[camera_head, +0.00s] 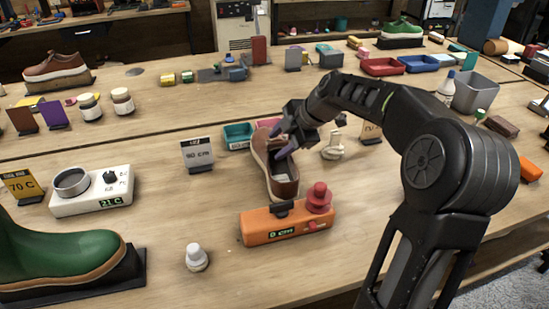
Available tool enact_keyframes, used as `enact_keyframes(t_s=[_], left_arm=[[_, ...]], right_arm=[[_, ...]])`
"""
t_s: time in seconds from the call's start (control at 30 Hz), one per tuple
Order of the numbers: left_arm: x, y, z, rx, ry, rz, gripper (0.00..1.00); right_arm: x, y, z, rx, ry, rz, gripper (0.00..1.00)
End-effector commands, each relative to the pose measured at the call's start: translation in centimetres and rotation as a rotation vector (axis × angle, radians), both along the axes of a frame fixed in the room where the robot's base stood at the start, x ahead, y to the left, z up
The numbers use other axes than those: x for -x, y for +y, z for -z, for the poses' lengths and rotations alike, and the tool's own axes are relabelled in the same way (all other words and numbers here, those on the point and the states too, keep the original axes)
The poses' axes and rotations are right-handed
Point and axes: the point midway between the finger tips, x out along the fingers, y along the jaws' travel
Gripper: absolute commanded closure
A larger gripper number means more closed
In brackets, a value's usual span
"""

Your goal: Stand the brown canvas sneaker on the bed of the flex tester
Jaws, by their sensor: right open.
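I cannot tell whether the sneaker rests on a bed of the device or on the table. My left gripper is out of view.
A "90 cm" sign (198,155) stands left of the sneaker. A white bottle (196,257) stands in front. A green boot (55,255) and a white dial device (92,192) are at left. A small teal tray (237,136) is behind the sneaker. Front centre table is mostly clear.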

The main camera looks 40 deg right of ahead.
Motion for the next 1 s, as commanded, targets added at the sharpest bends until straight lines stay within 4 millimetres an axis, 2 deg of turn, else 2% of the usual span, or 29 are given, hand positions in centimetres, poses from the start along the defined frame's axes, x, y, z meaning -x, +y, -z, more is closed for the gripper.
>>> enact_keyframes(t_s=[0.17, 0.73, 1.0], left_arm=[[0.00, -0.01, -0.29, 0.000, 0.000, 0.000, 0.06], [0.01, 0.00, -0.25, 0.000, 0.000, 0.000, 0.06], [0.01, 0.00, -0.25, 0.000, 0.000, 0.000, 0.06]], right_arm=[[-0.89, 0.25, 1.22, 0.000, -0.001, 0.000, 0.54], [-0.89, 0.24, 1.24, 0.000, -0.001, 0.000, 0.54], [-0.89, 0.24, 1.24, 0.000, -0.001, 0.000, 0.75]])
